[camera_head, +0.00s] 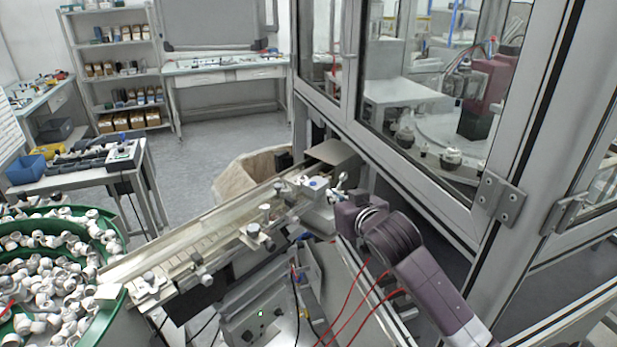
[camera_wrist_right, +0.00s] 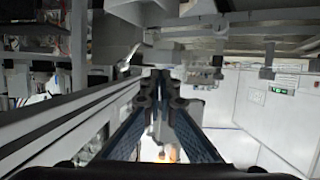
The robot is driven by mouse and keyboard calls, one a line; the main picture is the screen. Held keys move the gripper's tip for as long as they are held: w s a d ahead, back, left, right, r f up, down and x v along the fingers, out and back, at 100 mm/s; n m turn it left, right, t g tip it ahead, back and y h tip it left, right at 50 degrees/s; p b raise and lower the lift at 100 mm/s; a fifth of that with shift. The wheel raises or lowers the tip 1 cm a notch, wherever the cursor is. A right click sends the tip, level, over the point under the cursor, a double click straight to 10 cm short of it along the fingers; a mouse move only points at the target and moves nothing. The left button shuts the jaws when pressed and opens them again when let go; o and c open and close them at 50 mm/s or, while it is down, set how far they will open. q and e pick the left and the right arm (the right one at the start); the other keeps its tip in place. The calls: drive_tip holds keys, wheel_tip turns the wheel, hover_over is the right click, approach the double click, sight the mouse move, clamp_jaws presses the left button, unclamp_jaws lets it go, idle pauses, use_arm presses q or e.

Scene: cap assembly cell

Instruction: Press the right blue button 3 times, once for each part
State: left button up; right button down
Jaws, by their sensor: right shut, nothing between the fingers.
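A small blue disc (camera_head: 313,183), which looks like the blue button, sits on a pale metal block at the far right end of the conveyor in the head view. My right arm comes in from the lower right, and its wrist is just right of that block. My right gripper (camera_wrist_right: 160,78) is shut and empty in the wrist view, its two dark fingers meeting at the tips. The gap between the fingertips and the button cannot be judged, and the button cannot be made out in the wrist view. My left gripper is out of view.
A conveyor (camera_head: 205,240) slopes across the middle. A green bowl feeder (camera_head: 110,238) full of white caps is at the left. A glazed metal cabinet frame (camera_head: 440,190) stands close to my right arm. Red cables (camera_head: 345,312) hang below the arm.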

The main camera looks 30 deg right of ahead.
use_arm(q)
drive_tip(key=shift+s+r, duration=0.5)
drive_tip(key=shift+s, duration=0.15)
use_arm(e)
wheel_tip(320, 180, up, 6)
drive_tip(key=s+a+t, duration=0.1)
drive_tip(key=a, duration=0.1)
drive_tip(key=shift+s+r, duration=0.25)
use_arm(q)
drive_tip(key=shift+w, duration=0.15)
use_arm(e)
drive_tip(key=shift+w, duration=0.1)
use_arm(q)
drive_tip(key=shift+p, duration=0.3)
use_arm(e)
drive_tip(key=p, duration=0.4)
hover_over(316, 190)
wheel_tip(316, 190, down, 2)
drive_tip(key=shift+w+f, duration=0.1)
drive_tip(key=shift+f, duration=0.05)
wheel_tip(316, 190, down, 3)
drive_tip(key=shift+f+p, duration=0.4)
drive_tip(key=shift+f, duration=0.2)
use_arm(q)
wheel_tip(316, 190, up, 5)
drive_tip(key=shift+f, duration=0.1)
